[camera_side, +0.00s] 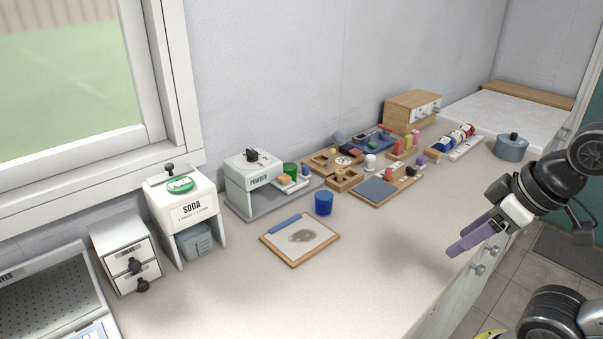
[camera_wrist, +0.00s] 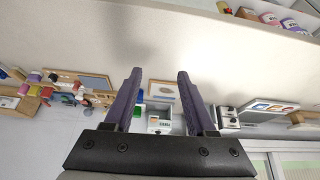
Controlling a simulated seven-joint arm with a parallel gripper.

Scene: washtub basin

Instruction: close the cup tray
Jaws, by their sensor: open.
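My gripper (camera_side: 458,247) has purple fingers and hangs at the right, above the front edge of the counter. In the wrist view my gripper (camera_wrist: 160,75) has its two fingers spread with nothing between them. A white dispenser marked POWDER (camera_side: 252,180) stands by the wall, well to the left of my gripper. A light tray (camera_side: 300,187) sticks out at its right side, with a green cup (camera_side: 290,170) and an orange piece (camera_side: 284,180) at it. This looks like the cup tray; its inner end is hidden.
A SODA dispenser (camera_side: 188,213) and a small drawer unit (camera_side: 126,255) are at the left. Wooden trays with small pieces crowd the right. The front counter is clear.

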